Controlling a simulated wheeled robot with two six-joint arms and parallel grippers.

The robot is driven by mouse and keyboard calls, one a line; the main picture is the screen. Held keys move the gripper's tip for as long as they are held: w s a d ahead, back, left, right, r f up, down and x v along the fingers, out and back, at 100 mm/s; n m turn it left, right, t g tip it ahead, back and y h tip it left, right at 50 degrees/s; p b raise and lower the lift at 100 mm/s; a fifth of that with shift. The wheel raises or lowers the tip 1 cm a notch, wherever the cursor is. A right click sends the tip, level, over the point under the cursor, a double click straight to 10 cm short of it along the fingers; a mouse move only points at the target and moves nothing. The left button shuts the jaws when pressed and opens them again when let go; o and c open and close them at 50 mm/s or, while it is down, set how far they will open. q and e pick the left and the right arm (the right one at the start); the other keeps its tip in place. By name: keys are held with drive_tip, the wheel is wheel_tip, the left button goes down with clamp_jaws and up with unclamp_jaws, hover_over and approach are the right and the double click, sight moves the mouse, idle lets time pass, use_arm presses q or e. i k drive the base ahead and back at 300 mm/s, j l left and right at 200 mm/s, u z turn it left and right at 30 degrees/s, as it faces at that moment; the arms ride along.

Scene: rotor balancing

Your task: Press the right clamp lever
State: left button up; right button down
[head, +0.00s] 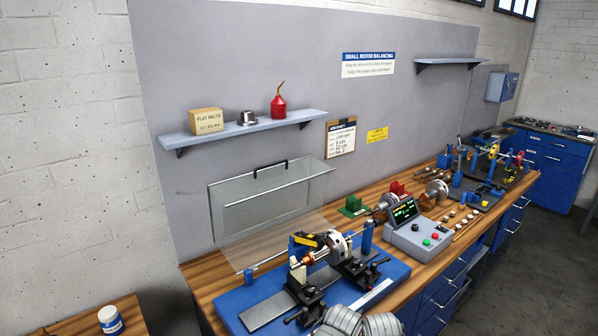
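The balancing machine has a blue base (398,274) on the wooden bench. A silver rotor (338,246) with a copper-coloured part lies across its two black supports. The right support (358,270) carries a thin black lever that sticks out to the right, which seems to be the right clamp lever (380,262). A similar black lever (292,319) sticks out low on the left support (308,292). The lever positions are too small to judge exactly.
A clear guard panel (262,208) stands tilted up behind the machine. A grey control box (418,232) with a screen and buttons stands to its right. Further right are another rotor (435,193), small parts and tools. A shelf (245,129) hangs on the wall above.

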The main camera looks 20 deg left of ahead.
sight(374, 265)
drive_tip(key=i+l, duration=0.2)
drive_tip(key=i+l+u, duration=0.1)
drive_tip(key=l, duration=0.35)
drive_tip(key=i+l+u, duration=0.1)
drive_tip(key=i+l, duration=0.4)
drive_tip(key=l, duration=0.2)
drive_tip(key=u, duration=1.45)
